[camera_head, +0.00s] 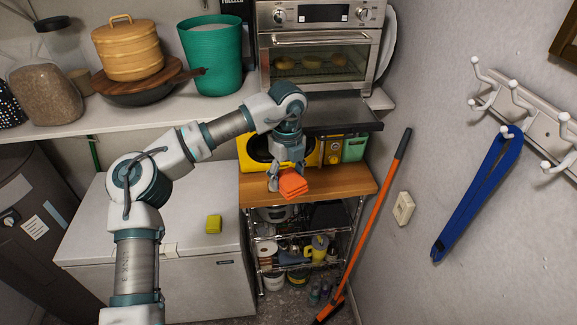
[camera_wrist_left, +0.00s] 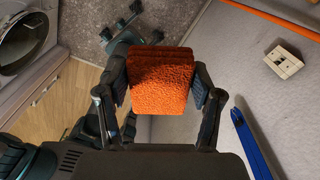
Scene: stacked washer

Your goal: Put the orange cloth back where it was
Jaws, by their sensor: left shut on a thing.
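The orange cloth (camera_head: 293,185) is a small folded stack, held at the front edge of the wooden shelf top (camera_head: 340,185) in the head view. My left gripper (camera_head: 287,178) is shut on it. In the left wrist view, the orange cloth (camera_wrist_left: 160,82) sits between both fingers of my left gripper (camera_wrist_left: 160,85), gripped at its sides. I cannot tell from the head view whether it touches the wood. My right gripper is not in view.
A yellow appliance (camera_head: 253,150) and a green box (camera_head: 355,147) stand at the back of the wooden top. A yellow sponge (camera_head: 213,224) lies on the white chest (camera_head: 160,225) at left. An orange-handled broom (camera_head: 373,220) leans at right. A blue strap (camera_head: 478,195) hangs from wall hooks.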

